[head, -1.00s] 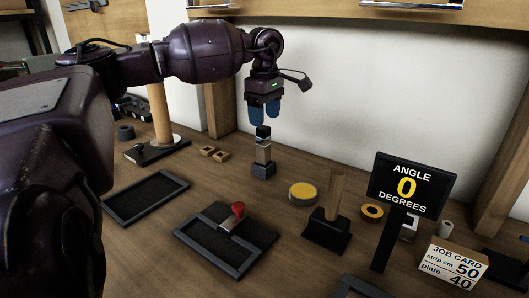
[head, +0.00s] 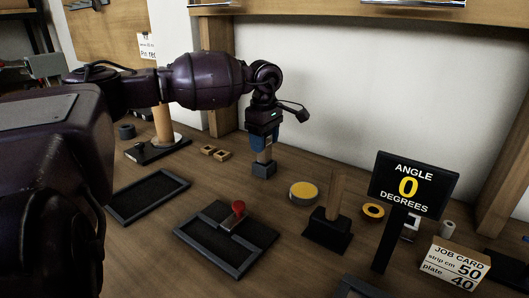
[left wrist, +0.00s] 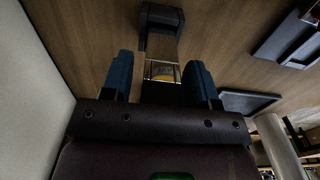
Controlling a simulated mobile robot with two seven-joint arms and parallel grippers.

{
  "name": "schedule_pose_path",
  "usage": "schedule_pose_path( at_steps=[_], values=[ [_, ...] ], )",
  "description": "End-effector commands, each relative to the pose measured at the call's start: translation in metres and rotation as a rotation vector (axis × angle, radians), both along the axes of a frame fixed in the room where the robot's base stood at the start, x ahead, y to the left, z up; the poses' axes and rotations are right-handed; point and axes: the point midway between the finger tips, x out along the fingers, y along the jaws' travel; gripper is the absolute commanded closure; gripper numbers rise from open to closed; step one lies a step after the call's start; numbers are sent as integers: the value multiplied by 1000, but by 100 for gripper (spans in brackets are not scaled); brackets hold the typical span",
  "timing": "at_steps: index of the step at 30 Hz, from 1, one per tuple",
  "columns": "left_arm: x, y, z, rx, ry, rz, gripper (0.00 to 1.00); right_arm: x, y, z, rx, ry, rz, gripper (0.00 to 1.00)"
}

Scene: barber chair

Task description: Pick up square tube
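The square tube (head: 264,155) stands upright in a small dark block-like base (head: 263,170) on the workbench, with its upper part hidden by my gripper. My left gripper (head: 264,142) points down over it, its blue fingers on either side of the tube's upper end. In the left wrist view, the shiny tube (left wrist: 163,71) lies between the two blue fingers (left wrist: 160,80). A gap shows beside the left finger, so the gripper looks open around the tube. The dark base (left wrist: 160,22) shows beyond the fingertips. My right gripper is not in view.
Two small tan blocks (head: 214,153) lie left of the tube, and a yellow-topped round tin (head: 303,191) lies to its right. Framed black trays (head: 148,199) and a red-knobbed fixture (head: 238,208) sit in front. An angle display (head: 412,184) stands at right.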

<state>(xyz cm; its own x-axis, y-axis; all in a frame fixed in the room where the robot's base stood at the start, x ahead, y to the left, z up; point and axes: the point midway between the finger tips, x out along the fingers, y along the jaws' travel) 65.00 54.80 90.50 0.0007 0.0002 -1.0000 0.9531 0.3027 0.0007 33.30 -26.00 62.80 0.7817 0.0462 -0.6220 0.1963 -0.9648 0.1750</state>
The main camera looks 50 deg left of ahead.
Motion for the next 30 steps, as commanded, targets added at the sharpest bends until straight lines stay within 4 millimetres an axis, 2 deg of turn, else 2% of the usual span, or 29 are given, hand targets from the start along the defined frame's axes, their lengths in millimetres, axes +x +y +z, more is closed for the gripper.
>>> schedule_pose_path(
  at_steps=[1, 10, 17, 20, 30],
  values=[
    [0, 0, 0, 0, 0, 0, 54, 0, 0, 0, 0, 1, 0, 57],
    [0, 0, 0, 0, 0, 0, 98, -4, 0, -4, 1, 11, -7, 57],
    [0, 0, 2, 0, -1, 0, 98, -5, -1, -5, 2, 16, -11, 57],
    [0, 0, 9, 1, -3, 0, 98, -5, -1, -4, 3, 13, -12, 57],
    [1, 0, 67, 2, -6, 0, 98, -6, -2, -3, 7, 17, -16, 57]
  ],
)
